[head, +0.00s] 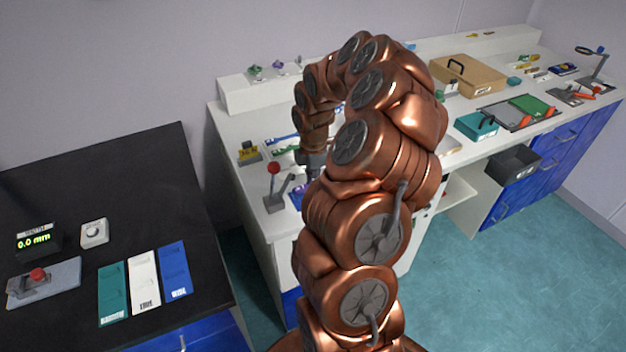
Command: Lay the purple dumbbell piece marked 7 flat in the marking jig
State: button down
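My copper-coloured arm reaches over the white bench and bends down at its far end. My gripper (315,172) points down near the bench's left front part, largely behind my own arm. I cannot see whether its fingers are apart or hold anything. The marking jig cannot be made out with certainty.
A lever press with a red knob (273,168) stands close left of my gripper. A yellow-labelled block (248,152) is behind it. A black table (150,190) at left carries a 0.0 mm display (38,240) and coloured trays. A cardboard-coloured box (470,78) stands at right.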

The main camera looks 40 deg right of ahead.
jog(key=shift+f+b, duration=0.35)
jog(key=shift+f, duration=0.25)
jog(key=c, duration=1.2)
grip_release()
jog(key=shift+r, duration=0.15)
notch_tip(320, 180, up, 12)
jog(key=shift+f, duration=0.1)
